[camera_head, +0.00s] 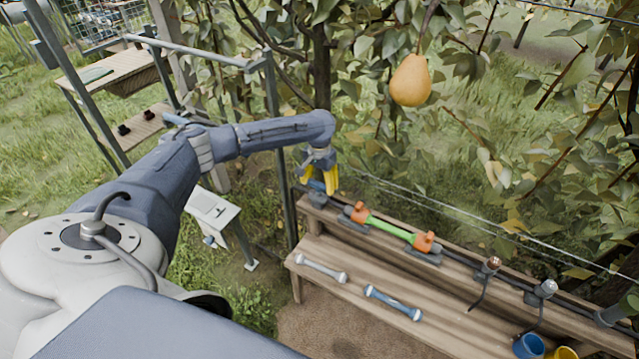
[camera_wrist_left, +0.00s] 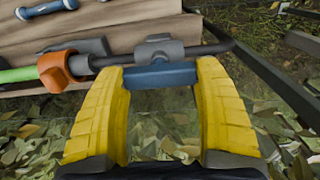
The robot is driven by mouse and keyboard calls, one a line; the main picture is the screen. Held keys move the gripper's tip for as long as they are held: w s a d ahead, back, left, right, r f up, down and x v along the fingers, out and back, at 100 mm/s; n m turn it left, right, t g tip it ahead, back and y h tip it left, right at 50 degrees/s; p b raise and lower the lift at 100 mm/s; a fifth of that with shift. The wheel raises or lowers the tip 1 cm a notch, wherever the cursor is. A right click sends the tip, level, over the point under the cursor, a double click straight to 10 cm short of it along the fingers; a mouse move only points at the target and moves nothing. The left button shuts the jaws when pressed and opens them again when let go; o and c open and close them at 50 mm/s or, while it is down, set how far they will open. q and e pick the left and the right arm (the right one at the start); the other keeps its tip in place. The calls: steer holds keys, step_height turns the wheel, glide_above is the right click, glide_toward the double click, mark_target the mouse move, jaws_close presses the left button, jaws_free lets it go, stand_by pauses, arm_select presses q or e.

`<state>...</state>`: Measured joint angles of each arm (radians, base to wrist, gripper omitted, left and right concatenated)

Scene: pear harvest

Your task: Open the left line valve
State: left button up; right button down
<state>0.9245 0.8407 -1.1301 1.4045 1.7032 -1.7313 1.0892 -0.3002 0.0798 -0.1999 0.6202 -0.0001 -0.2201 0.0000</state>
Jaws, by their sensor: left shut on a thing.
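The left line valve is a grey fitting (camera_wrist_left: 160,47) with a blue handle (camera_wrist_left: 161,75), on a dark pipe (camera_wrist_left: 205,50) along the bench's back edge. My left gripper (camera_head: 320,180) reaches down to the bench's left end. In the wrist view its yellow fingers (camera_wrist_left: 161,72) are shut on the blue handle, one at each end. The handle lies roughly along the pipe in that view. In the head view the gripper largely hides the handle; the grey fitting (camera_head: 318,200) shows just below. My right gripper is not in view.
A green tube with orange couplings (camera_head: 390,230) lies right of the valve. A grey bar (camera_head: 321,268) and a blue bar (camera_head: 393,302) lie on the lower plank. Two upright fittings (camera_head: 488,267) (camera_head: 541,292) stand farther right. A pear (camera_head: 411,80) hangs above.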

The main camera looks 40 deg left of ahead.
mark_target(320, 183)
arm_select(q)
steer(key=shift+w, duration=0.1)
stand_by(0.3)
steer(key=o, duration=1.2)
step_height(320, 183, up, 12)
steer(key=shift+r, duration=0.1)
stand_by(0.4)
